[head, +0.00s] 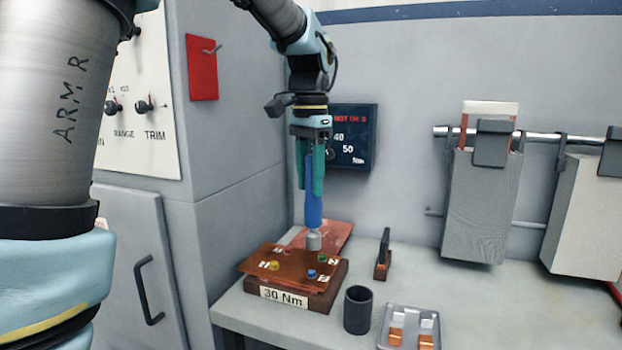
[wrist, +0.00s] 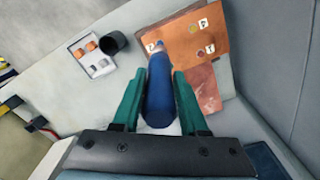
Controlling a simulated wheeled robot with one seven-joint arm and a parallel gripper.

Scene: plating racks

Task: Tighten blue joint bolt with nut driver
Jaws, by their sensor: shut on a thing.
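My gripper (head: 311,172) is shut on the blue handle of the nut driver (head: 314,200). The driver hangs upright with its grey socket downward, over the back part of the copper plate. The plate (head: 290,262) lies on a brown block labelled "30 Nm" and bears several coloured bolts. The blue joint bolt (head: 311,274) is near the front right, in front of the socket and apart from it in the head view.
A dark cup (head: 357,310) stands right of the block, with a metal tray (head: 410,325) of copper pieces beside it. A small dark upright tool (head: 383,255) stands behind the cup. A display (head: 345,137) is on the wall behind my gripper. Grey slabs (head: 484,200) hang from a rail at right.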

